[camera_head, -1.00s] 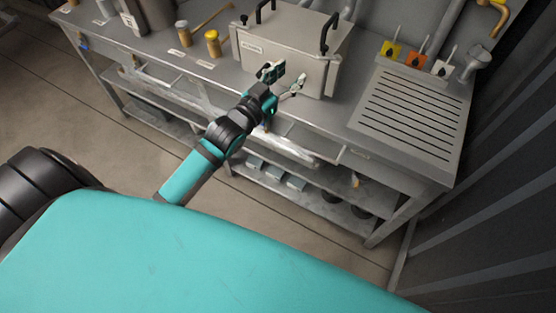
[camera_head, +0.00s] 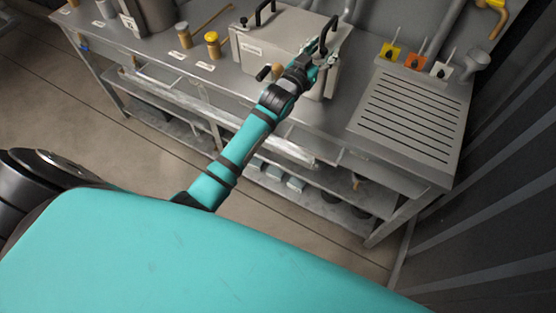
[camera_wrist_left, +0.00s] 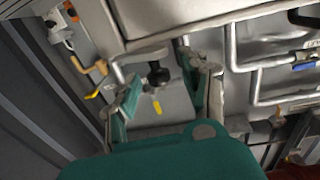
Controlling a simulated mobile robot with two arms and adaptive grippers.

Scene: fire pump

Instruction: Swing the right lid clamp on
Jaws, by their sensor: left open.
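A grey metal box (camera_head: 285,40) with a lid stands on the bench. Black arched parts rise at its left (camera_head: 265,12) and right (camera_head: 327,36); I cannot tell for sure which part is the right lid clamp. My left gripper (camera_head: 322,62) is at the box's front right corner, below the right arch. In the left wrist view my left gripper (camera_wrist_left: 164,92) is open. A black knob (camera_wrist_left: 158,75) on a short stem shows between its fingers, just below the box edge (camera_wrist_left: 190,22). I cannot tell whether a finger touches it. My right gripper is not in view.
A slotted drain board (camera_head: 408,115) lies right of the box, with coloured switch plates (camera_head: 415,58) behind it. Yellow-capped parts (camera_head: 212,42) stand on the bench at left. A small black part (camera_head: 263,73) and a tan knob (camera_head: 277,71) show at the box front.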

